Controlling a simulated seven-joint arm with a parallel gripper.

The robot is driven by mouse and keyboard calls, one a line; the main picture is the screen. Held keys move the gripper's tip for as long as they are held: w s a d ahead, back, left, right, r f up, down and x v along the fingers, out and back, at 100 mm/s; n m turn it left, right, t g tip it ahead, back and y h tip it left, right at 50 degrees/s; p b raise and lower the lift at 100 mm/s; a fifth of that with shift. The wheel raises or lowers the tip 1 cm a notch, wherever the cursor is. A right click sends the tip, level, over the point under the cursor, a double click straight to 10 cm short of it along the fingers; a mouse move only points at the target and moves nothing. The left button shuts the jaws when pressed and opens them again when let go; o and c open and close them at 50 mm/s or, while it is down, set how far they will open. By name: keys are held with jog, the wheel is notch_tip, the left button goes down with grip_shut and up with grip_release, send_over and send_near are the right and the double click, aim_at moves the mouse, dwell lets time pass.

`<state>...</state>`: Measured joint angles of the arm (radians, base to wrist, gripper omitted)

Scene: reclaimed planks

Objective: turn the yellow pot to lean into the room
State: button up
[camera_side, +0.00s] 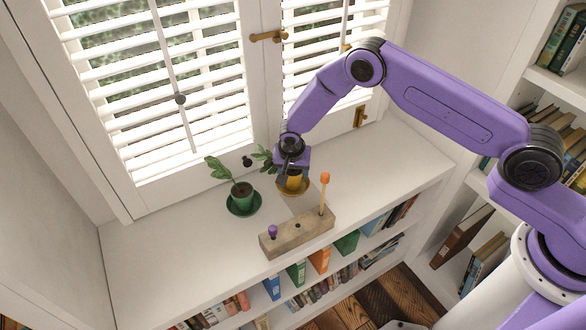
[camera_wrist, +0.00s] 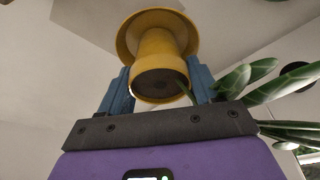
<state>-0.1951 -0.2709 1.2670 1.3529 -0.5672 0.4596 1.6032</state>
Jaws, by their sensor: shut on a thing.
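The yellow pot (camera_side: 294,183) stands on a yellow saucer (camera_side: 306,188) on the white shelf top below the window. My gripper (camera_side: 292,174) is over it from above. In the wrist view the blue fingers of my gripper (camera_wrist: 160,92) are closed on both sides of the yellow pot (camera_wrist: 156,52), with the saucer (camera_wrist: 127,40) beyond it. The pot's green plant (camera_side: 263,155) leans left, towards the window side, in the side view. Its leaves (camera_wrist: 265,85) spread to the right in the wrist view. Part of the pot is hidden by my gripper.
A green pot (camera_side: 241,190) with a plant stands on a green saucer to the left. A wooden block (camera_side: 297,233) with a purple peg (camera_side: 272,232) and an orange-tipped peg (camera_side: 324,193) lies in front. A small black knob (camera_side: 247,162) is behind. The shelf top is clear at far left and right.

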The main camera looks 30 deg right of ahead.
jog(key=o, duration=1.5)
jog(key=shift+c, duration=0.2)
jog(key=shift+r, duration=0.1)
jog(key=s+a+r+n, duration=0.15)
jog(key=s+r, duration=0.35)
jog(key=r, duration=0.6)
jog(key=s+r+n, duration=0.2)
jog(key=s+r, duration=0.3)
jog(key=r, duration=0.6)
jog(key=s+d+r+n, duration=0.2)
jog(key=s+n, duration=0.1)
jog(key=s, duration=0.3)
jog(key=s+d+r+n+g+y, duration=0.1)
jog(key=s+d+r+n, duration=0.1)
jog(key=s, duration=0.4)
jog(key=s+d+r+n, duration=0.3)
jog(key=s+d+n, duration=0.1)
jog(key=s+n, duration=0.1)
jog(key=shift+s+y, duration=0.3)
jog(key=shift+s, duration=0.5)
jog(key=s+d+n, duration=0.2)
jog(key=s, duration=0.2)
jog(key=s+d+n+g, duration=0.1)
jog(key=s+d+n, duration=0.1)
jog(key=s+d, duration=0.1)
jog(key=s+d+r+n, duration=0.1)
jog(key=s+d+n, duration=0.1)
jog(key=s, duration=0.3)
jog(key=shift+d+y, duration=0.3)
